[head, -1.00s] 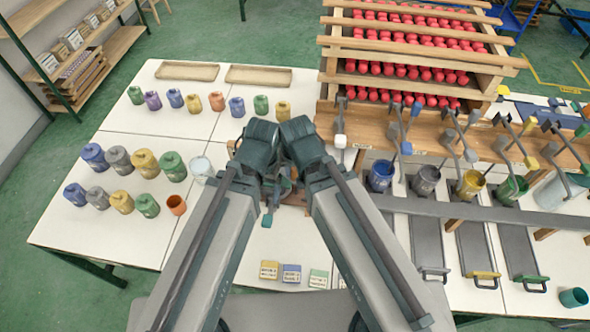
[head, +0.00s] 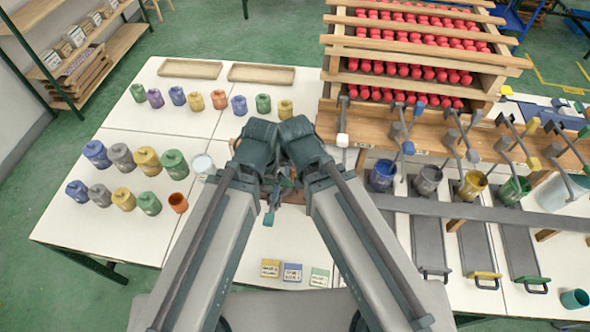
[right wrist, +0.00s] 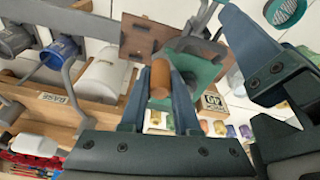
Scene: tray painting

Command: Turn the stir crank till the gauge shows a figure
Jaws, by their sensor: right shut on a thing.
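The crank's orange-brown handle (right wrist: 160,78) stands between the fingers of my right gripper (right wrist: 160,98), which is shut on it. Beside it in the right wrist view are a teal body (right wrist: 207,68) and a brown board (right wrist: 143,38). In the head view my right gripper (head: 287,182) is at this small device, mostly hidden between my two arms. A small teal piece (head: 268,219) shows below it. I cannot make out a gauge figure.
Lidded paint jars (head: 148,160) stand in rows on the white table at left, with an open orange cup (head: 178,202). Three small labelled blocks (head: 292,272) lie at the front. A wooden rack of red pieces (head: 420,50) and levers over paint pots (head: 382,175) stand at right.

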